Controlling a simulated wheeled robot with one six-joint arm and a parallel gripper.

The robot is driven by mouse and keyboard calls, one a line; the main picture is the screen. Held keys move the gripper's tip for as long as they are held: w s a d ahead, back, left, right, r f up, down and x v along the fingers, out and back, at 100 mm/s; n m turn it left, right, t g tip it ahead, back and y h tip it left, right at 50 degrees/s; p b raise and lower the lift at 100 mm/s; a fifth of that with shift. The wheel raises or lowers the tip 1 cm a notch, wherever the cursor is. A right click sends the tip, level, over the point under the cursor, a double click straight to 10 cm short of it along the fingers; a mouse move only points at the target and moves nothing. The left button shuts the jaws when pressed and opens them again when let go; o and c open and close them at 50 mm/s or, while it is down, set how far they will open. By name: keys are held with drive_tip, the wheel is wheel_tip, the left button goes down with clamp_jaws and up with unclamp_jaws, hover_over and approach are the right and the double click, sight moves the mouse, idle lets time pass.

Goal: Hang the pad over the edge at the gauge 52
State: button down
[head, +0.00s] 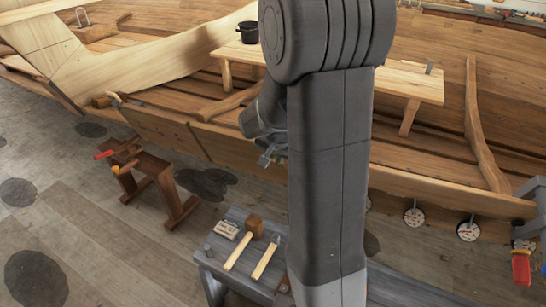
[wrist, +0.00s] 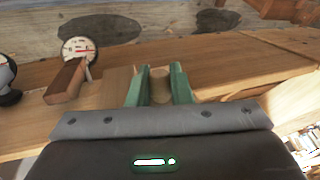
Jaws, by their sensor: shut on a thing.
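My gripper (wrist: 158,75) has green fingers shut on a tan piece (wrist: 160,92), which I take for the pad; only a small rounded part shows between the fingers. In the head view my gripper (head: 268,158) is small and partly behind my arm, in front of the hull's side. In the wrist view a round white gauge (wrist: 76,48) with a red mark is ahead and left of the fingers, beside a plank edge (wrist: 235,70). Several dials hang along the hull, such as one dial (head: 413,217) and another dial (head: 468,230); their numbers are unreadable.
A sawhorse (head: 155,185) with clamps stands left. In the wrist view a brown wooden piece (wrist: 66,80) stands left of the fingers.

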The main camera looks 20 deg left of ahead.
drive_tip(key=shift+w+f+b, duration=0.1)
drive_tip(key=shift+f+b, duration=0.2)
drive_tip(key=shift+b, duration=0.05)
drive_tip(key=c, duration=1.2)
unclamp_jaws()
drive_tip(key=shift+c, duration=0.2)
drive_tip(key=v, duration=1.4)
drive_tip(key=shift+b, duration=0.3)
drive_tip(key=shift+w+f, duration=0.1)
drive_tip(key=shift+f, duration=0.05)
drive_tip(key=x, duration=1.3)
drive_tip(key=shift+w+a+f+p, duration=0.1)
drive_tip(key=shift+a+f+p, duration=0.05)
drive_tip(key=shift+f+p, duration=0.2)
drive_tip(key=shift+r, duration=0.2)
